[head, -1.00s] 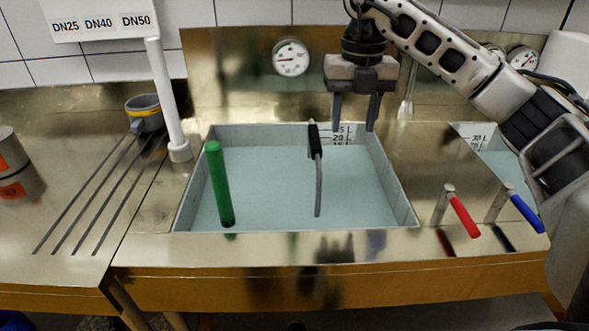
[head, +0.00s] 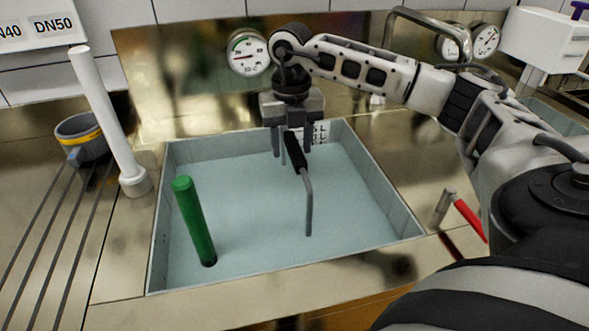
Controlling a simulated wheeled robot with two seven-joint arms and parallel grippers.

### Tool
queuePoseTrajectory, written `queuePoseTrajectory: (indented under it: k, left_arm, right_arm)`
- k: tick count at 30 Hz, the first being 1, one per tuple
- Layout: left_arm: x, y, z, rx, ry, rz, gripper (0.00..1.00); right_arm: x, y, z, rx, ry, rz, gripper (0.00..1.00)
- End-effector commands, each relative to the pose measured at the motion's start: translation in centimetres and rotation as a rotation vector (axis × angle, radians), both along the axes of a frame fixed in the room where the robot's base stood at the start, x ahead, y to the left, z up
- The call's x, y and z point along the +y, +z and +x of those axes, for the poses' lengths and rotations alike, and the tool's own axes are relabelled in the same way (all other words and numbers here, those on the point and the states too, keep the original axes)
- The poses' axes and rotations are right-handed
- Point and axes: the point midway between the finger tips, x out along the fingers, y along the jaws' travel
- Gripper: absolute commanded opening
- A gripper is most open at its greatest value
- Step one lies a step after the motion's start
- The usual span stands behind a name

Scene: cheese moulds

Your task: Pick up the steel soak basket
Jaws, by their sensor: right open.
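A grey metal rod with a black grip (head: 295,152) rises at a slant from the blue water of the sunken basin (head: 158,235). It may be the handle of the steel soak basket; no basket body shows under the water. My right gripper (head: 291,151) is open and points down over the back part of the basin. In the picture its two fingers lie on either side of the upper grip. I cannot tell whether they touch it or how the depths compare. My left gripper is not in view.
A green cylinder (head: 194,222) stands tilted in the basin's left part. A white post (head: 108,125) and a grey cup with a yellow band (head: 82,138) are on the left. A red lever (head: 470,221) is at the right. A dial gauge (head: 248,52) is on the back panel.

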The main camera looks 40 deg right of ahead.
Motion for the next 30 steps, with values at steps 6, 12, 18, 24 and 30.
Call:
queuePoseTrajectory:
  k: [6, 12, 18, 24, 30]
  left_arm:
    - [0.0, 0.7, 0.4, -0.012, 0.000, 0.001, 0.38]
    - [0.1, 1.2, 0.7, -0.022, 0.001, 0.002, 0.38]
    - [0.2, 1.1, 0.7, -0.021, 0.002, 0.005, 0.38]
    - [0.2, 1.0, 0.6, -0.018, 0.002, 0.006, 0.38]
    - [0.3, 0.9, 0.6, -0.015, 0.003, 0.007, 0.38]
  right_arm:
    - [-0.3, -1.6, -0.2, 0.004, -0.001, 0.000, 0.47]
    - [-0.8, -4.6, -0.2, 0.002, 0.000, 0.000, 0.47]
    - [-0.7, -5.7, -0.2, 0.000, 0.001, 0.001, 0.47]
    - [-0.7, -5.6, -0.2, 0.000, 0.000, 0.001, 0.33]
    - [-0.7, -5.5, -0.1, -0.004, 0.000, 0.001, 0.00]
